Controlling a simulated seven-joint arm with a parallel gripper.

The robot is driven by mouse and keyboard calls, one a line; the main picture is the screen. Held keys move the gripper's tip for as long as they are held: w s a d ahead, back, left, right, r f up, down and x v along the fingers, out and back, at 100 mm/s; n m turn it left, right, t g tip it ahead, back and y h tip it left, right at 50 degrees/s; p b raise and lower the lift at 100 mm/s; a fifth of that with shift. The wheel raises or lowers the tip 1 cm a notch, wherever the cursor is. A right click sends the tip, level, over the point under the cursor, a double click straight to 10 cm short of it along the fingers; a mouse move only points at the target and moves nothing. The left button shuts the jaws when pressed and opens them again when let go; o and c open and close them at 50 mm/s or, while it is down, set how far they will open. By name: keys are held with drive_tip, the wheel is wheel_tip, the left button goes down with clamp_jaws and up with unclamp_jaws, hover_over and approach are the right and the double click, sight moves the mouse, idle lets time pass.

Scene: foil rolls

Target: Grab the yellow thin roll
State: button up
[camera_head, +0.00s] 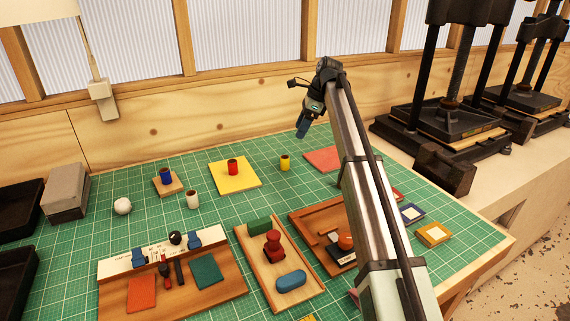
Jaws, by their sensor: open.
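The yellow thin roll (285,162) stands upright on the green cutting mat (235,209), right of the yellow square sheet. My gripper (302,128) is at the end of the arm, raised above the back of the mat, a little to the right of the yellow roll in the picture. It is apart from the roll and open, with nothing seen in it. A red roll (233,167) stands on the yellow sheet (248,183). A blue roll (165,175) stands on a small wooden block.
A white roll (193,200) and a white ball (122,206) stand at left. Wooden trays with tools (225,299) fill the front. Black presses (440,120) stand at right. Bare mat surrounds the yellow roll.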

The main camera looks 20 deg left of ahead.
hover_over(285, 157)
drive_tip(key=d, duration=0.3)
drive_tip(key=f, duration=0.7)
drive_tip(key=shift+s+a+f, duration=0.15)
drive_tip(key=shift+s+f, duration=0.15)
drive_tip(key=shift+f, duration=0.1)
drive_tip(key=shift+x, duration=2.65)
drive_tip(key=shift+a+r, duration=0.1)
drive_tip(key=shift+a, duration=0.1)
drive_tip(key=shift+c, duration=0.3)
drive_tip(key=c, duration=1)
